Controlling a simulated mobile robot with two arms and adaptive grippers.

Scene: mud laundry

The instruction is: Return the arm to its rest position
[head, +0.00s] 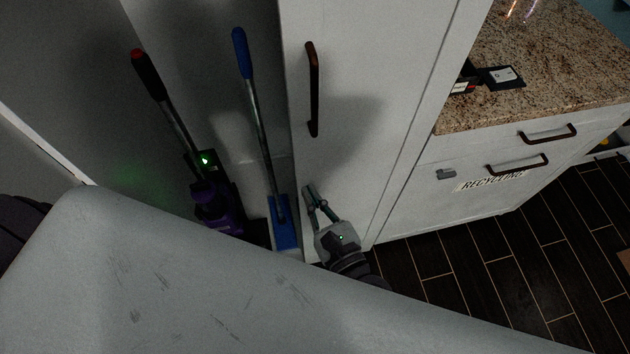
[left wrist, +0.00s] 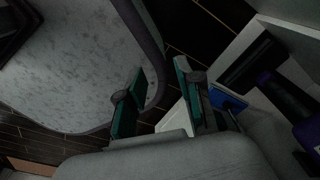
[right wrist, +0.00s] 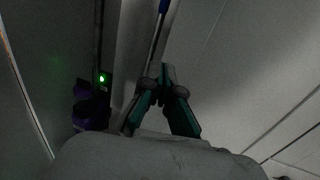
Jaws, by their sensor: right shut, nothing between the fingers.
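My right gripper (head: 311,193) is in front of the lower part of a white cabinet door, below its dark handle (head: 313,90). In the right wrist view its fingers (right wrist: 161,78) meet at the tips with nothing between them. My left gripper (left wrist: 158,92) shows only in the left wrist view. Its green-padded fingers stand apart and it is empty, with dark floor behind them. My left gripper is out of the head view.
An open closet holds a purple vacuum (head: 215,205) with a green light and a blue mop (head: 283,222), both leaning. Right of the door stands a granite counter (head: 560,60) over a cabinet labelled RECYCLING (head: 490,182). Dark plank floor (head: 480,270) is clear at the right.

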